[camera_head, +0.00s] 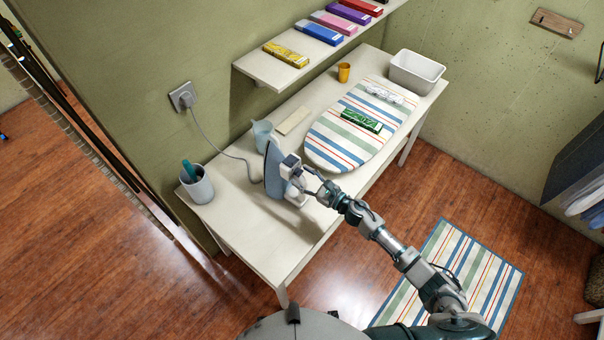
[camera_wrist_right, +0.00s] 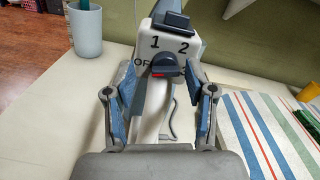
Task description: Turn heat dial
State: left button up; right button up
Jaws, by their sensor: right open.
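The iron (camera_head: 273,168) stands upright on the white table, its blue soleplate facing left. In the right wrist view, the white panel of the iron (camera_wrist_right: 190,47) carries the marks 1, 2 and a partly hidden OFF. The dark heat dial (camera_wrist_right: 168,65) sits below the numbers, with a red mark on its front at the OFF side. My right gripper (camera_head: 304,184) is at the iron's right side. In the wrist view my right gripper (camera_wrist_right: 163,76) is open, with one finger on each side of the dial. Contact cannot be told. My left gripper is out of view.
A striped ironing board (camera_head: 330,153) lies right of the iron, with a green box (camera_head: 361,121) on it. A cup with a teal item (camera_head: 199,188) stands at the left. A cord runs to the wall socket (camera_head: 183,96). A shelf (camera_head: 262,68) overhangs the table's back.

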jog(key=shift+w+a, duration=0.35)
jog(key=shift+a, duration=0.15)
jog(key=shift+d, duration=1.1)
jog(key=c, duration=0.8)
jog(key=shift+a, duration=0.1)
grip_shut()
jog(key=shift+a, duration=0.45)
jog(key=shift+a+m, duration=0.2)
jog(key=shift+m, duration=0.3)
jog(key=shift+a+m, duration=0.15)
jog(key=shift+m, duration=0.85)
jog(key=shift+w+d+m, duration=0.1)
jog(key=shift+d+m, duration=0.1)
jog(key=shift+m, duration=0.4)
jog(key=shift+d, duration=0.35)
jog(key=o, duration=0.8)
grip_release()
jog(key=shift+a, duration=0.2)
jog(key=shift+s+d, duration=0.1)
jog(key=shift+s, duration=0.1)
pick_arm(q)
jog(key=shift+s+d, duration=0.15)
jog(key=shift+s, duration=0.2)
pick_arm(e)
jog(key=v, duration=1.1)
jog(key=shift+s+d, duration=0.2)
jog(key=shift+d, duration=0.1)
